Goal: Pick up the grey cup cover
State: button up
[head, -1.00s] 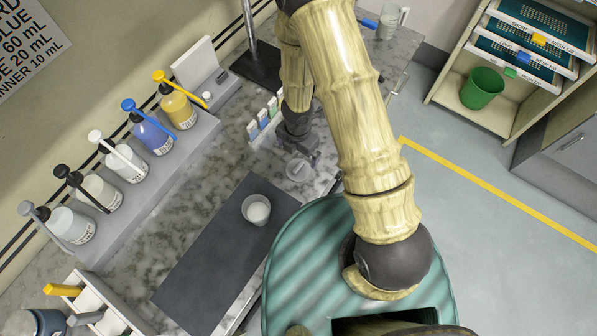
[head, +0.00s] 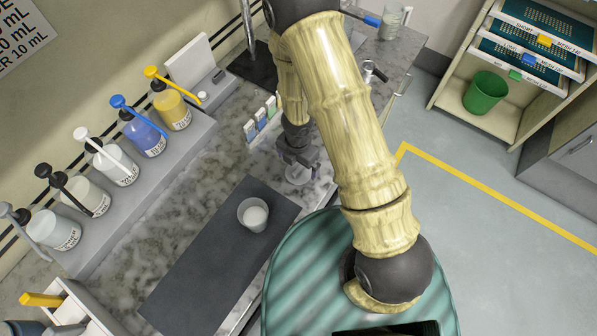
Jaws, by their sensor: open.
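The grey cup cover (head: 298,175) lies on the marble counter, right of the dark mat. It is small, round and pale grey, and my gripper partly covers it from above. My gripper (head: 298,163) points down over the cover with its jaws open. I cannot tell whether the fingers touch it. A cup (head: 253,214) with whitish contents stands upright and uncovered on the dark mat (head: 205,262), below and left of my gripper.
Several pump bottles, one a blue bottle (head: 145,136), stand on a grey shelf (head: 190,152) along the wall. A small rack (head: 262,120) with coloured pieces stands close left of my gripper. A glass jug (head: 392,20) stands at the far counter end.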

aim_at(298, 169)
jog(key=shift+w+d+f+b, duration=0.1)
jog(key=shift+w+f+b, duration=0.05)
jog(key=shift+f+b, duration=1.05)
jog(key=shift+w+f+b, duration=0.15)
jog(key=shift+f+b, duration=0.75)
jog(key=shift+f, duration=0.6)
jog(key=shift+r, duration=0.1)
jog(key=c, duration=1)
